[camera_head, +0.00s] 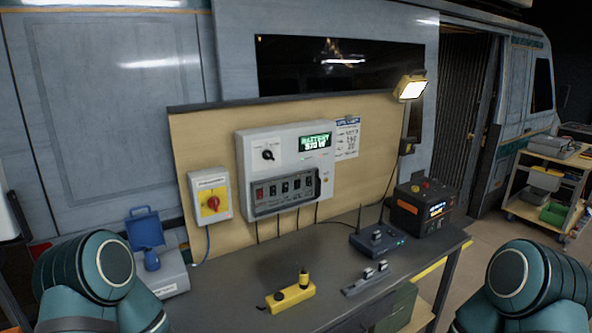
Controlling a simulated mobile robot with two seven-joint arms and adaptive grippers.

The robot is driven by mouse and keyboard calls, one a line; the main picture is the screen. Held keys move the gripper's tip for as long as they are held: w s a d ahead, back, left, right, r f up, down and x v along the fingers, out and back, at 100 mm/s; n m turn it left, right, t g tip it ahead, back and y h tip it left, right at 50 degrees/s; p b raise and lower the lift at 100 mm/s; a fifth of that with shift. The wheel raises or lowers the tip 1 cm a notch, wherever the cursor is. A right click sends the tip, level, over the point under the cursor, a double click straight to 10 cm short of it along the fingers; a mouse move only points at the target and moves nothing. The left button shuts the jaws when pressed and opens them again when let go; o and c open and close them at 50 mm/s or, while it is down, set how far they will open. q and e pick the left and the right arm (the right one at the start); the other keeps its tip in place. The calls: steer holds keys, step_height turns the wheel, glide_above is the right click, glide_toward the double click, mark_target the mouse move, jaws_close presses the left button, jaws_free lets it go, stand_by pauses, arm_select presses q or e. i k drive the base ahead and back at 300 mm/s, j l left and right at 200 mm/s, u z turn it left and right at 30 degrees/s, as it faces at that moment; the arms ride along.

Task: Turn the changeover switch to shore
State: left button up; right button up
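A white control panel (240,168) is fixed to the tan backboard. A small black rotary knob (268,155) sits on a white plate at its upper left; it looks like the changeover switch, but its labels are too small to read. A green display (315,142) beside it appears to read "BATTERY" with a wattage. A row of switches (285,189) runs below, the leftmost one red. My teal left and right arm parts show at the lower corners, well apart from the panel. Neither gripper is in the picture.
A yellow-and-grey box with a red rotary knob (213,203) hangs left of the panel. The dark bench (245,275) holds a yellow power strip (290,297), a grey strip (366,278), a router (377,242) and a black power unit (423,210). A lit lamp (411,89) stands right.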

mark_target(268, 154)
steer(key=i+l+u, duration=0.1)
steer(key=u, duration=0.35)
steer(key=l+u, duration=0.25)
steer(key=u, duration=0.15)
steer(key=l+u, duration=0.2)
steer(key=u, duration=0.25)
steer(key=l+u, duration=0.35)
steer(key=l, duration=0.6)
